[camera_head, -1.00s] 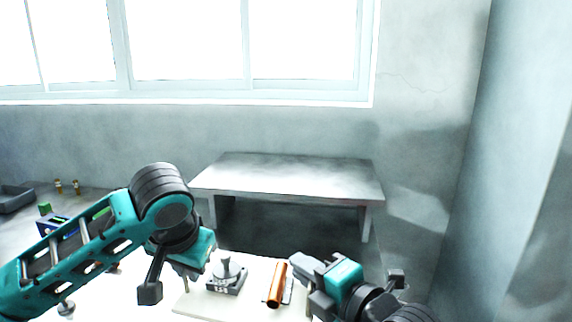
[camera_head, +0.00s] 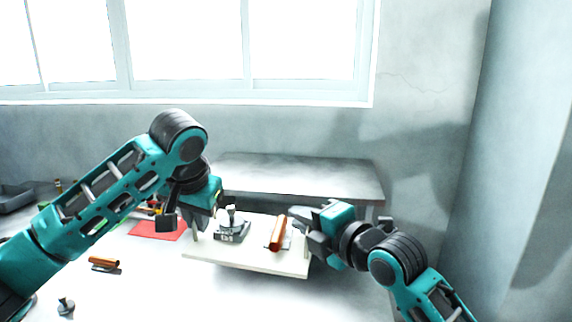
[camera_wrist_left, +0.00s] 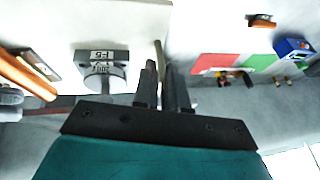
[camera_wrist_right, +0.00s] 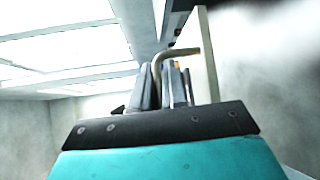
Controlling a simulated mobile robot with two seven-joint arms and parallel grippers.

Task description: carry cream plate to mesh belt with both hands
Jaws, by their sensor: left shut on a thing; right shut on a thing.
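The cream plate (camera_head: 215,255) is a flat board with upright handles at its two ends. It is held about level, seemingly above the white table. My left gripper (camera_head: 196,226) is shut on the left handle, which shows between the fingers in the left wrist view (camera_wrist_left: 159,62). My right gripper (camera_head: 303,226) is shut on the right handle, a bent rod in the right wrist view (camera_wrist_right: 178,53). A grey block with a knob (camera_head: 231,230) and an orange cylinder on a dark base (camera_head: 277,234) ride on the plate. I cannot make out a mesh belt for certain.
A grey bench (camera_head: 300,172) stands behind the plate against the wall. On the white table (camera_head: 170,285) are a red mat (camera_head: 157,230), an orange-topped piece (camera_head: 104,263) and a small grey knob (camera_head: 66,305). The table's front middle is clear.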

